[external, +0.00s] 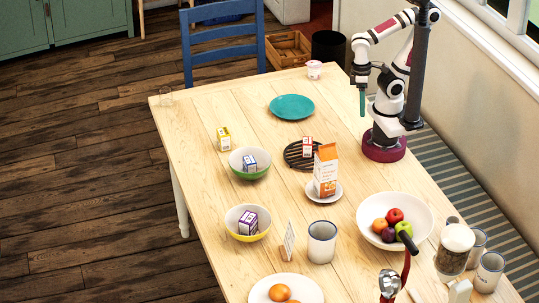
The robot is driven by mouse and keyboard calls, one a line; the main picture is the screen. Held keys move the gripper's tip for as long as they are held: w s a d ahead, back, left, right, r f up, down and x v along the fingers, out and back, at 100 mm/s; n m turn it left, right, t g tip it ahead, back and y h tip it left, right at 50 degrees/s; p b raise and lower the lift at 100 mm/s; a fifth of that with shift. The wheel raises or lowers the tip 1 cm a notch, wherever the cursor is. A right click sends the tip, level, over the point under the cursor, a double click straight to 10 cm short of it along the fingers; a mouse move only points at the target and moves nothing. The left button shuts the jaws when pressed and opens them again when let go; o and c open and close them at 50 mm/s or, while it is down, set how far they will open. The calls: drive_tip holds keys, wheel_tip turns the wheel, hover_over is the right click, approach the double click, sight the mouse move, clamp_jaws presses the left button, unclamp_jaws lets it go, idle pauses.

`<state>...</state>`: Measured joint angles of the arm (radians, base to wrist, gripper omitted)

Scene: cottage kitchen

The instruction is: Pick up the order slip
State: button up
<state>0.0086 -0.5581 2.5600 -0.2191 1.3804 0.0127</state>
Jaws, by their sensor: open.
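A small pale card with printing (288,241), which looks like the order slip, stands upright and slightly leaning near the front middle of the wooden table (232,105). It is between the yellow bowl and a white mug; its writing is too small to read. My gripper (362,108), with teal fingers pointing down, hangs above the far right part of the table. It is open, with nothing seen in it, and is well apart from the card.
An orange carton (325,165) stands on a saucer. A fruit bowl (425,218) is at right. The table's left edge is mostly clear.

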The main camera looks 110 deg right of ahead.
drive_tip(key=shift+c, duration=1.1)
